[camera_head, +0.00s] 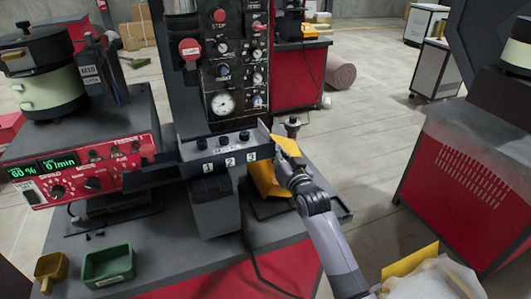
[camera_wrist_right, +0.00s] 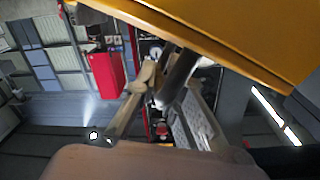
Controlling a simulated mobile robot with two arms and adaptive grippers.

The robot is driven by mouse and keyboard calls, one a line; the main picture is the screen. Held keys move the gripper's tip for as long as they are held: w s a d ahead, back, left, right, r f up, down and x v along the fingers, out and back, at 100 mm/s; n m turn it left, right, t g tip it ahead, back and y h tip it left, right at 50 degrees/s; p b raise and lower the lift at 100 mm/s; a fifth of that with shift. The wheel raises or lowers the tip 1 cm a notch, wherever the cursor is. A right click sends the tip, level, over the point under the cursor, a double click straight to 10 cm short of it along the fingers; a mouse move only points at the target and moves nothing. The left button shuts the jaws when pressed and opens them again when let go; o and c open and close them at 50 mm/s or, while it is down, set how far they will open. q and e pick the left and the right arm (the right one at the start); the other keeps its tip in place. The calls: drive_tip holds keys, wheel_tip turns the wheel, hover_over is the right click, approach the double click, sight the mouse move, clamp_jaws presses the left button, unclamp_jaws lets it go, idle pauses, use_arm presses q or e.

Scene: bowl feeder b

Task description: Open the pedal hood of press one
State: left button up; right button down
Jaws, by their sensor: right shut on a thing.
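The yellow pedal hood (camera_head: 262,180) is beside the press, to the right of the numbered 1-2-3 strip. A yellow flap (camera_head: 286,146) stands tilted above it. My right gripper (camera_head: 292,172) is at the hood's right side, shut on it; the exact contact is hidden. In the right wrist view a large yellow panel (camera_wrist_right: 230,35) crosses the top right, close to my right gripper's fingers (camera_wrist_right: 160,85). The pedal under the hood cannot be made out. My left gripper is not in view.
The press's black control panel (camera_head: 235,60) with gauge and buttons rises behind. A red feeder control box (camera_head: 80,170) is at the left. A green tray (camera_head: 108,265) and a yellow tray (camera_head: 50,268) lie at front left. A red cabinet (camera_head: 455,185) stands right, with floor between.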

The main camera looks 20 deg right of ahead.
drive_tip(key=d+m, duration=0.1)
drive_tip(key=d+r+m, duration=0.1)
drive_tip(key=d, duration=0.1)
drive_tip(key=d+p, duration=0.1)
drive_tip(key=d, duration=0.1)
drive_tip(key=shift+w+r+m, duration=0.1)
drive_tip(key=shift+r+m, duration=0.15)
drive_tip(key=shift+m, duration=0.15)
use_arm(q)
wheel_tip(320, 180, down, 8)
drive_tip(key=b, duration=1)
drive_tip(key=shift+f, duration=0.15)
use_arm(e)
drive_tip(key=d+f+m, duration=0.2)
drive_tip(key=d+m, duration=0.2)
drive_tip(key=d, duration=0.3)
drive_tip(key=d+f+m, duration=0.2)
drive_tip(key=d+m, duration=0.3)
drive_tip(key=d, duration=0.3)
drive_tip(key=shift+w+f+m+y, duration=0.25)
drive_tip(key=shift+f+m+y, duration=0.05)
drive_tip(key=shift+f, duration=0.1)
drive_tip(key=c, duration=1.7)
unclamp_jaws()
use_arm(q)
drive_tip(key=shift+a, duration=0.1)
